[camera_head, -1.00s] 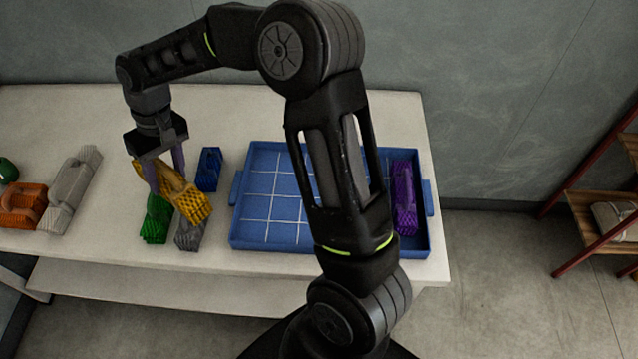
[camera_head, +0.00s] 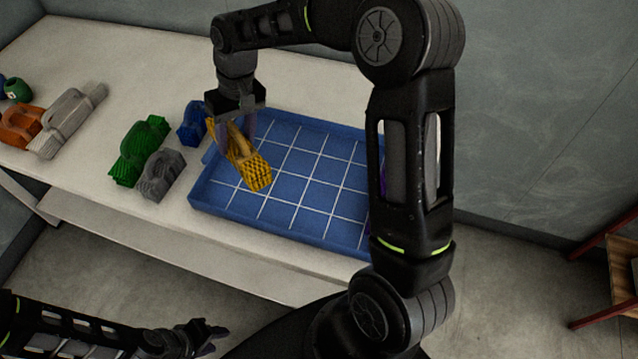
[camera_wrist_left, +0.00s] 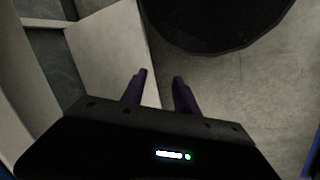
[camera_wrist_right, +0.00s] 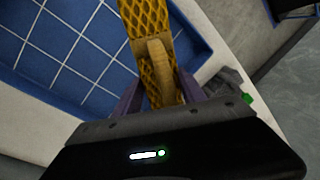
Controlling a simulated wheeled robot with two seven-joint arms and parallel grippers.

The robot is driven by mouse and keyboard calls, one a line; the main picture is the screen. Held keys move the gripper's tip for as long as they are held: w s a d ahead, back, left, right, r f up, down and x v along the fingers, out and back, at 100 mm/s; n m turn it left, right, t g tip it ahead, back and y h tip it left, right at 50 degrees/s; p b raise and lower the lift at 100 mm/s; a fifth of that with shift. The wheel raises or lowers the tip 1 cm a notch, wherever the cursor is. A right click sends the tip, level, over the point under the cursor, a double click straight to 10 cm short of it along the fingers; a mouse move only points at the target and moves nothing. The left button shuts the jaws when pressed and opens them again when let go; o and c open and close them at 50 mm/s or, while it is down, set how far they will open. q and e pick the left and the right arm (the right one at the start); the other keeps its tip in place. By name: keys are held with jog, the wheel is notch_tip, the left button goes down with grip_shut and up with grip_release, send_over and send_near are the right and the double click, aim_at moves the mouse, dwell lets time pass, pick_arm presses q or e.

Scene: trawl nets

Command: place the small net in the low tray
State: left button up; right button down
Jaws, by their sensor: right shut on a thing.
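A yellow net (camera_head: 252,167) with a tan handle hangs tilted in my right gripper (camera_head: 236,124), over the left end of the low blue tray (camera_head: 228,212). In the right wrist view the yellow net (camera_wrist_right: 148,28) is between the fingers (camera_wrist_right: 160,92), with the gridded tray (camera_wrist_right: 20,88) beyond it. A purple net (camera_head: 383,181) at the tray's right end is mostly hidden by my right arm. My left gripper (camera_head: 208,334) is low in front of the table, empty; its fingers (camera_wrist_left: 162,88) stand apart in the left wrist view.
Left of the tray on the table (camera_head: 120,65) are a blue net (camera_head: 192,124), a green net (camera_head: 139,150) and a small grey net (camera_head: 160,174). Farther left are a long grey net (camera_head: 68,118) and an orange net (camera_head: 20,127). The tray's middle is clear.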

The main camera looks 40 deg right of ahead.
jog(key=shift+d+f+b, duration=0.1)
jog(key=shift+f+b, duration=0.2)
jog(key=shift+f, duration=0.35)
pick_arm(q)
jog(key=shift+d+f, duration=0.2)
jog(key=shift+f, duration=0.35)
jog(key=shift+o, duration=0.4)
jog(key=shift+o, duration=0.7)
jog(key=o, duration=0.3)
jog(key=shift+r, duration=0.1)
pick_arm(e)
jog(key=shift+s+d+r+n, duration=0.15)
jog(key=shift+s+d+n, duration=0.2)
jog(key=shift+d+n, duration=0.25)
pick_arm(q)
jog(key=shift+o, duration=0.8)
jog(key=shift+s+r+p, duration=0.1)
jog(key=shift+r+p, duration=0.4)
jog(key=shift+p, duration=0.2)
jog(key=shift+r+p, duration=0.45)
pick_arm(e)
jog(key=s+d+r+n+g+h, duration=0.1)
jog(key=s+d+r+n+h, duration=0.1)
jog(key=s+d+n, duration=1.3)
jog(key=shift+n+g+h, duration=0.4)
jog(key=shift+n+h, duration=0.3)
jog(key=shift+n, duration=3.7)
jog(key=shift+s, duration=0.1)
